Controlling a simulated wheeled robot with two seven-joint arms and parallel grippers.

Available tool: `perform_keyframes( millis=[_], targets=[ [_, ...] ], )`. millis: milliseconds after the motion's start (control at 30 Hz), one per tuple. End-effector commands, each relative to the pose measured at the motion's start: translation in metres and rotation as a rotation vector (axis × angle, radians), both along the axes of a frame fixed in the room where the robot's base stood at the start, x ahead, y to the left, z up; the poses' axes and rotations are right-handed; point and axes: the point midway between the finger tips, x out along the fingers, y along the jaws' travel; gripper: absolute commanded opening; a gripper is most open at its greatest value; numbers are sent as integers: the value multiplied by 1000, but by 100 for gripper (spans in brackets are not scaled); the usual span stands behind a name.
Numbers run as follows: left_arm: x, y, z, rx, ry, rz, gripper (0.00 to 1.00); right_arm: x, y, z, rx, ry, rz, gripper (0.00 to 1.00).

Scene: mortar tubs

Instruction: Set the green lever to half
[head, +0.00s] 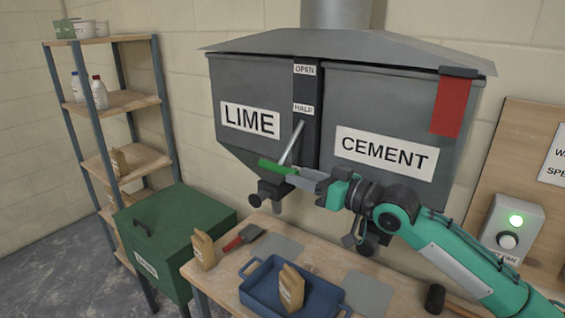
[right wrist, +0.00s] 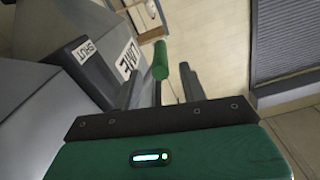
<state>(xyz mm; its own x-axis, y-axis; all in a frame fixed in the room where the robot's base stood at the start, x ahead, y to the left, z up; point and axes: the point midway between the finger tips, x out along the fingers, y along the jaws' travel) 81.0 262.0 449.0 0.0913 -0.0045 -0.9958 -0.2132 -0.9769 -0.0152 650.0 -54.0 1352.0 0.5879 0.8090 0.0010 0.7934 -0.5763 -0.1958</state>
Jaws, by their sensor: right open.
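The green lever grip (head: 271,164) sits on a grey rod low on the front of the grey hopper, below the HALF mark (head: 303,109) on the dark strip. The OPEN mark (head: 304,70) is at the strip's top. In the right wrist view, the grip (right wrist: 160,61) stands upright and a SHUT mark (right wrist: 85,52) shows on the strip. My right gripper (head: 296,176) is open, just right of the grip in the head view. In the wrist view the grip lies in line with the gap between its fingers (right wrist: 158,92); I cannot tell whether they touch. My left gripper is out of view.
The hopper bears LIME (head: 250,120) and CEMENT (head: 386,153) labels. Below is a wooden table (head: 225,283) with a blue tray (head: 262,290), paper bags and a trowel (head: 243,237). A green bin (head: 180,225) and shelf rack stand left. A control box (head: 513,226) is right.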

Motion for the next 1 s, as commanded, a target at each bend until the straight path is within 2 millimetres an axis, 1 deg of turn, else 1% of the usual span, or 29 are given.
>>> perform_keyframes(
  millis=[33, 100, 300, 500, 733, 767, 800, 967, 1000],
  targets=[
    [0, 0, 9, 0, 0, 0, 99, 6, 9, 4, 1, 2, 2, 42],
    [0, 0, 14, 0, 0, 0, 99, 13, 19, 4, 1, 2, 1, 42],
    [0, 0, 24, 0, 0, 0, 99, 29, 40, 2, -1, 1, 0, 42],
    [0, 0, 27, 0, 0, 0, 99, 35, 49, 0, -1, 1, 0, 42],
    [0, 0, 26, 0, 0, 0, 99, 35, 49, -1, -1, 0, 0, 42],
    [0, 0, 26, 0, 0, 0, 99, 35, 49, -1, -1, 0, 0, 40],
    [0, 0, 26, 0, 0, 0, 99, 35, 49, -1, -1, 0, 0, 32],
    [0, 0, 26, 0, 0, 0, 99, 35, 49, -1, -1, 0, 0, 1],
    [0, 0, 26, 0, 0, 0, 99, 35, 49, -1, -1, 0, 0, 0]
  ],
)
